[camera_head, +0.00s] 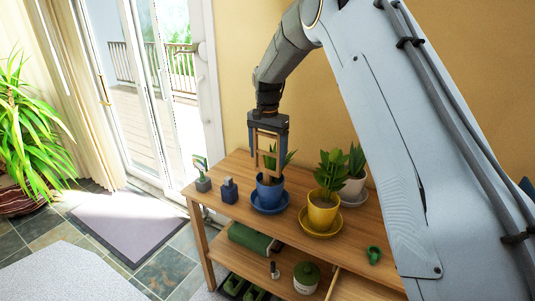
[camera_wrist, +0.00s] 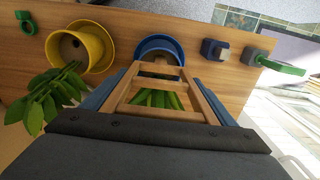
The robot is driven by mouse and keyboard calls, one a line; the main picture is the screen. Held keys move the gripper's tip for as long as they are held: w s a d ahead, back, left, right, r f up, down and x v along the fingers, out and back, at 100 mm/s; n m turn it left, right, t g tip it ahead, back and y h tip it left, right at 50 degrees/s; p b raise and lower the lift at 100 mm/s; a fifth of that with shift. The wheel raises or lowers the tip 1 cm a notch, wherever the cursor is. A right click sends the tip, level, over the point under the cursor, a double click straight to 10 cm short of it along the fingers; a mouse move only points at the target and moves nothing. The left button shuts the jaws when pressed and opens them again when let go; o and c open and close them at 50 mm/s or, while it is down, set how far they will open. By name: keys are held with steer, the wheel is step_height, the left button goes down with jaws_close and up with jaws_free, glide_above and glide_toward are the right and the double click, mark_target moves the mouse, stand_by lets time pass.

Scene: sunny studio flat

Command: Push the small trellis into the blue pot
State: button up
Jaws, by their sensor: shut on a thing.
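My gripper (camera_head: 268,142) points down above the blue pot (camera_head: 269,193) and is shut on the small wooden trellis (camera_wrist: 165,113), a ladder-like frame with light rails and crossbars. In the wrist view the trellis runs away from the jaws, and its far end reaches the rim of the blue pot (camera_wrist: 160,45). I cannot tell whether its tips are in the soil. The blue pot stands on a blue saucer (camera_head: 270,208) and holds a green leafy plant (camera_wrist: 157,98), which shows between the trellis rails.
A yellow pot (camera_head: 321,212) with a plant stands close right of the blue pot, with a white pot (camera_head: 352,187) behind it. Green twine (camera_head: 374,255) lies at the right on the wooden bench (camera_head: 238,160).

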mark_target(268, 135)
steer(key=shift+s+f, duration=0.1)
steer(key=shift+f, duration=0.15)
steer(key=o, duration=1.1)
steer(key=shift+r, duration=0.25)
steer(key=shift+r+p, duration=1.6)
steer(key=shift+r, duration=1.8)
steer(key=s+d+f+n+b, duration=0.2)
steer(key=s+d+f, duration=0.1)
steer(key=s, duration=0.8)
steer(key=s+d+f+n+t+b, duration=0.1)
steer(key=s+d+f+n+b, duration=0.1)
steer(key=s+d, duration=0.4)
steer(key=s+d+f+n+b, duration=0.2)
steer(key=s+d+f, duration=0.2)
steer(key=s, duration=1.2)
steer(key=shift+s+d+f+n, duration=0.2)
steer(key=shift+s+d+n, duration=0.2)
steer(key=shift+d, duration=0.05)
